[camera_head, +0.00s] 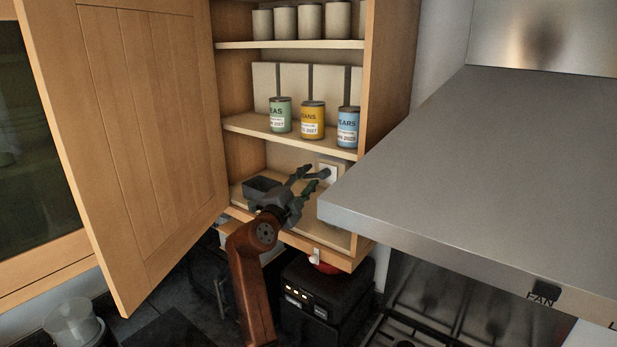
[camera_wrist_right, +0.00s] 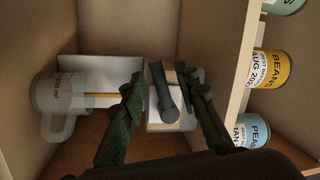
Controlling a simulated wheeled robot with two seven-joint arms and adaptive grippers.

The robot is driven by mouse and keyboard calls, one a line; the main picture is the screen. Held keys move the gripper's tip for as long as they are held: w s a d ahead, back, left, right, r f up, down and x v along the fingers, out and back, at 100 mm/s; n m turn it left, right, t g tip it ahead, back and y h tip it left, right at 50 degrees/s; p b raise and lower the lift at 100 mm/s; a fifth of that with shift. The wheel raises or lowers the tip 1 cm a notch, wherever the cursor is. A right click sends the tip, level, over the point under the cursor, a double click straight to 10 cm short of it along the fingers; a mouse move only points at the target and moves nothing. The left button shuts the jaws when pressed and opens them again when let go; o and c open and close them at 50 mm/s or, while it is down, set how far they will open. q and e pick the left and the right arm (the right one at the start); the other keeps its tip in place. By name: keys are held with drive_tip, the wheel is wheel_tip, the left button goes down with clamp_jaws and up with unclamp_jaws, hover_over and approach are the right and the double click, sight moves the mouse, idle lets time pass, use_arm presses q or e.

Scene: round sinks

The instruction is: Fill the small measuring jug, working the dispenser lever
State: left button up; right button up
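My right gripper (camera_head: 310,182) reaches into the lowest compartment of the open wall cupboard. In the right wrist view its two dark fingers (camera_wrist_right: 168,100) are apart, one on each side of a dark grey lever (camera_wrist_right: 163,90). I see no clear contact with it. The lever stands out from a pale dispenser block (camera_wrist_right: 154,122), which also shows behind the fingers in the head view (camera_head: 331,173). A small translucent measuring jug (camera_wrist_right: 58,95) with printed marks stands at the left of the wrist view. My left gripper is out of view.
Labelled cans (camera_head: 313,119) stand on the shelf above. The open cupboard door (camera_head: 150,150) blocks the left, and the steel hood (camera_head: 480,180) the right.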

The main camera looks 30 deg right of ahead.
drive_tip(key=shift+c, duration=0.7)
clamp_jaws()
